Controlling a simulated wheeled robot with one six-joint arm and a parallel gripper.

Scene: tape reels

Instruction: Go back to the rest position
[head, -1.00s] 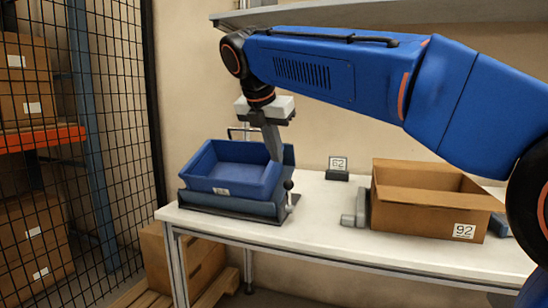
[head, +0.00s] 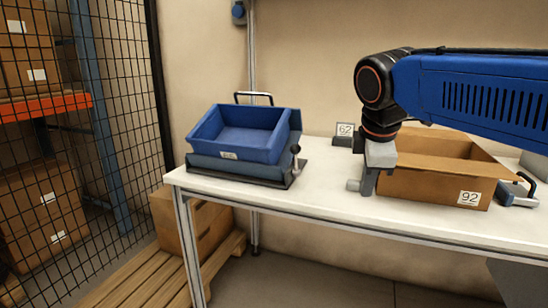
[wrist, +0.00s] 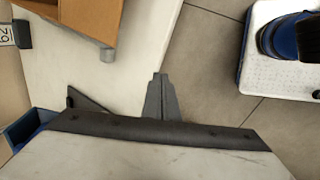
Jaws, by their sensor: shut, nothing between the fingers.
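My gripper (head: 368,183) hangs from my blue arm at the right in the head view, in front of the left end of the cardboard box marked 92. It is shut and empty. In the wrist view my gripper (wrist: 158,80) shows as grey fingers together, over the front part of the white table (wrist: 140,60) near its edge. No tape reels can be made out.
A blue bin (head: 240,133) sits tilted on a grey stand at the table's left. The cardboard box (head: 435,187) stands right, with a small 62 sign (head: 344,133) behind my gripper. The white table (head: 300,205) is clear between bin and box. A mesh fence (head: 110,110) stands left.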

